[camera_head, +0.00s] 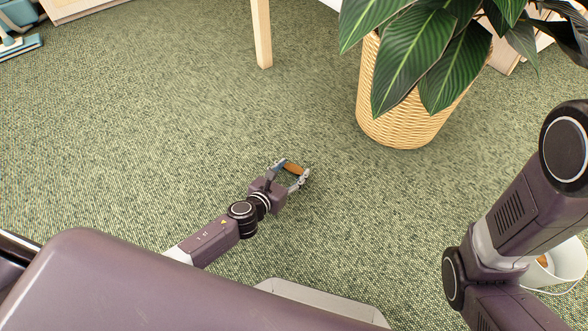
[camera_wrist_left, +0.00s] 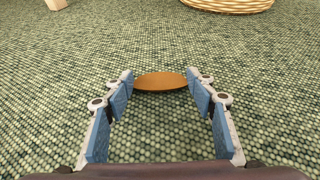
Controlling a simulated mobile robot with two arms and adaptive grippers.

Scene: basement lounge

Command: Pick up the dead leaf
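The dead leaf (camera_wrist_left: 160,81) is a flat brown oval on the green carpet. In the left wrist view it lies just beyond and between the two blue-padded fingertips. In the head view the leaf (camera_head: 293,167) shows between the finger ends. My left gripper (camera_head: 291,174) is low over the carpet and open, with its fingers on either side of the leaf's near edge; it also shows in the left wrist view (camera_wrist_left: 160,82). I cannot tell whether either finger touches the leaf. My right arm shows at the right of the head view, but its gripper is not visible.
A wicker basket planter (camera_head: 399,105) with a large leafy plant (camera_head: 425,60) stands beyond the gripper to the right. A wooden leg (camera_head: 262,35) stands at the back. A white bucket (camera_head: 562,265) is partly hidden behind my right arm. Carpet to the left is clear.

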